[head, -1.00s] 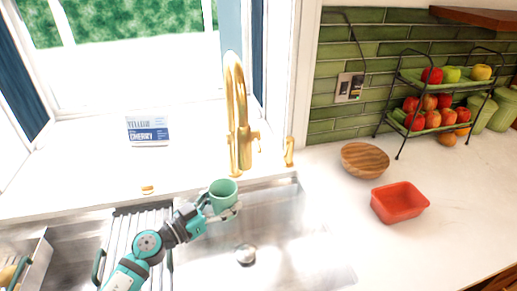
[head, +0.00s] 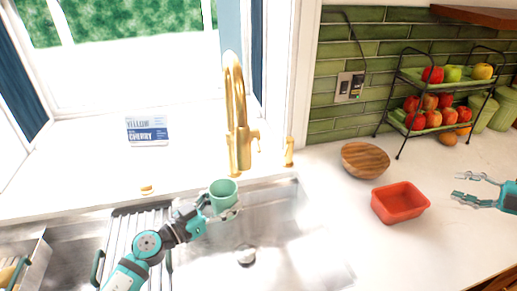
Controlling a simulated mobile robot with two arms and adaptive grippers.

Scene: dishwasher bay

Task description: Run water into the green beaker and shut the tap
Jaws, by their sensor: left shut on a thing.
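The green beaker (head: 223,194) is upright over the sink, a little in front of and below the gold tap (head: 239,120). My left gripper (head: 226,212) is shut on the beaker. The tap has a curved spout and a small lever (head: 255,138) on its right side. I see no water stream from the spout. The beaker's inside is too small to read for water. My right gripper (head: 475,188) is open and empty above the counter at the right edge, to the right of the red tray.
The metal sink (head: 290,235) has a drain (head: 245,254) and a drying rack (head: 125,240) at left. On the counter are a wooden bowl (head: 365,159), a red tray (head: 400,202) and a fruit stand (head: 402,125). A small gold fixture (head: 289,151) stands right of the tap.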

